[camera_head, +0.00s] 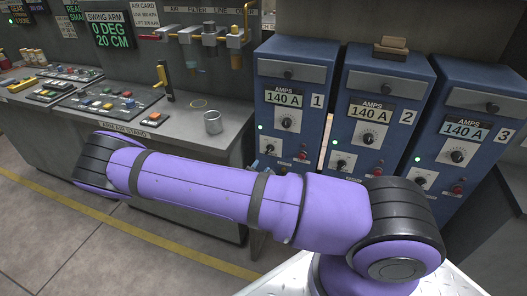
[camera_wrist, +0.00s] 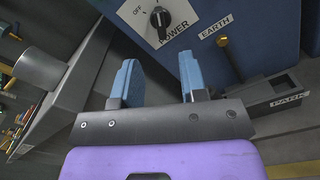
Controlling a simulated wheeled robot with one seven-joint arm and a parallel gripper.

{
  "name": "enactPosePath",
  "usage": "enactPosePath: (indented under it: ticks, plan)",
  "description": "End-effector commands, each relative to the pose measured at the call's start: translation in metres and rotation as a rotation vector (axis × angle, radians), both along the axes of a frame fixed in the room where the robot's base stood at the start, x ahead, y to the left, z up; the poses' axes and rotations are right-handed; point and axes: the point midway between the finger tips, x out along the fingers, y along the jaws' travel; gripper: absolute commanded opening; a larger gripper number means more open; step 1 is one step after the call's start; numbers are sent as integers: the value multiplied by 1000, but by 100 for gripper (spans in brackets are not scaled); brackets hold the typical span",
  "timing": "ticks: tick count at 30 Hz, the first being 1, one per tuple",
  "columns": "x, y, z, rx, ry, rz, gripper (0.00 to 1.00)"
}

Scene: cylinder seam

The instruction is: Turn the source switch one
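Source one is a blue cabinet (camera_head: 303,60) marked 1, left of two similar ones in the head view. Its display reads 140 A, and its small lower power switch (camera_head: 291,142) shows above my arm. In the wrist view a black power switch (camera_wrist: 160,21) sits on a white plate marked OFF and POWER. No cabinet number shows there. My gripper (camera_wrist: 156,60) is open and empty, its two blue fingers apart, below this switch in the picture and not touching it. In the head view my gripper is mostly hidden behind my purple arm.
Cabinets 2 (camera_head: 384,70) and 3 (camera_head: 474,90) stand to the right. A grey bench (camera_head: 190,128) with a metal cup (camera_head: 212,122) stands left.

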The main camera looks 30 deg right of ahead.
Motion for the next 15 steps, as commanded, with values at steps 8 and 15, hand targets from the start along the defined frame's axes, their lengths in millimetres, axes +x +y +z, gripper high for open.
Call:
enactPosePath:
  ticks: [8,15]
  plan:
    - [20,-27,0,-1,-2,-1,39]
    - [47,-60,0,-1,-2,-1,39]
